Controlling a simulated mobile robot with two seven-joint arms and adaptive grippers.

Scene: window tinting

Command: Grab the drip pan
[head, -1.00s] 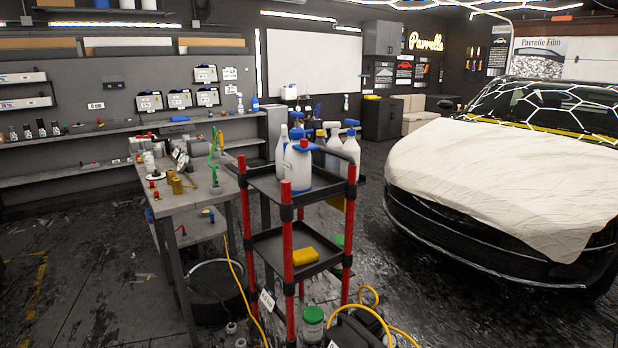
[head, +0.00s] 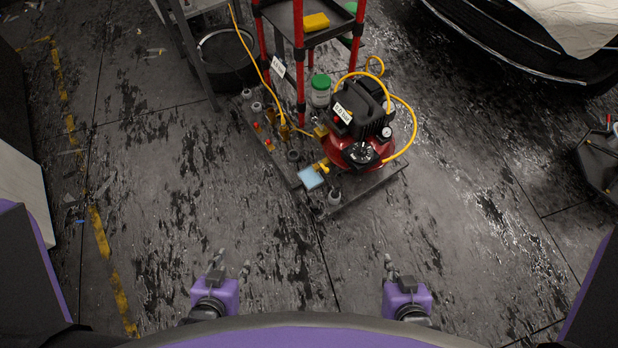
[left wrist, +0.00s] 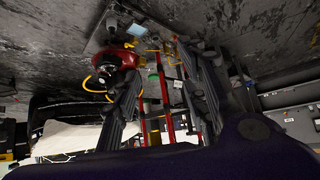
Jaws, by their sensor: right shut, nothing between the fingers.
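No object is clearly recognisable as the drip pan. A round black open-topped tub (head: 228,58) stands on the floor by the workbench leg at the upper left of the head view. A low dark angular pan-like object (head: 603,165) is cut off by the right edge; I cannot tell if either is the drip pan. My left gripper (head: 216,264) is low in the head view, far from both. Its fingers stand apart and empty in the left wrist view (left wrist: 160,100). My right gripper (head: 389,264) is level with it, shut and empty.
A red and black compressor (head: 362,125) with a yellow hose sits on a low dark platform (head: 370,185) ahead, with small bottles. A red-posted cart (head: 298,55) stands behind it. A car (head: 500,50) is at the upper right. The floor before me is clear.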

